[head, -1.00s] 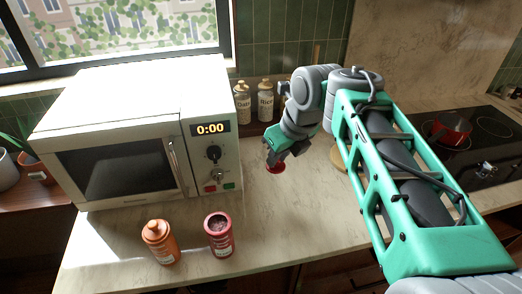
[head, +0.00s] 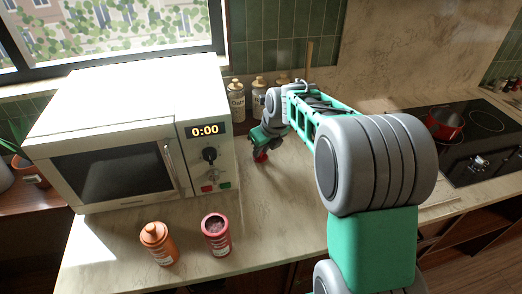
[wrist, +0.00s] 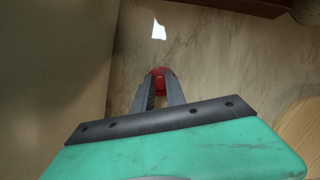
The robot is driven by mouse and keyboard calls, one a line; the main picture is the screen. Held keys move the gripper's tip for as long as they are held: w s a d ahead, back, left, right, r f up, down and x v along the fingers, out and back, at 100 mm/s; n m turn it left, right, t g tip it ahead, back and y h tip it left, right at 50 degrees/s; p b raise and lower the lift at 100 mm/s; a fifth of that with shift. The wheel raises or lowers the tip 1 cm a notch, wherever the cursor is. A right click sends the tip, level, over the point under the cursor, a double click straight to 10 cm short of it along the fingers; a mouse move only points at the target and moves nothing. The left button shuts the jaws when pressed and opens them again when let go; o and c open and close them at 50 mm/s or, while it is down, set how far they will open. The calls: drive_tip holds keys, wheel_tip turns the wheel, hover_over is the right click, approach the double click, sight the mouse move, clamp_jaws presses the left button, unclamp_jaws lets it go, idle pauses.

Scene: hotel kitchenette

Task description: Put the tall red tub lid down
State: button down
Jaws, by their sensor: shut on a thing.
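The red lid (head: 261,157) is between the fingertips of my gripper (head: 262,150), to the right of the microwave and low over the counter. It also shows in the wrist view (wrist: 160,78), where my gripper (wrist: 158,88) is shut on it. I cannot tell whether the lid touches the counter. The tall red tub (head: 217,238) stands upright and open in front of the microwave, with dark contents showing at its mouth.
An orange tub (head: 158,245) with its lid on stands left of the red tub. The microwave (head: 120,130) is close on the left. Several labelled bottles (head: 237,100) stand at the back wall. A red pot (head: 446,122) is on the hob. The counter (head: 285,210) in front is clear.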

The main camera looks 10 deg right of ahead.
drive_tip(key=shift+f, duration=0.5)
drive_tip(key=c, duration=1.4)
unclamp_jaws()
drive_tip(key=shift+f, duration=0.1)
drive_tip(key=shift+o, duration=0.2)
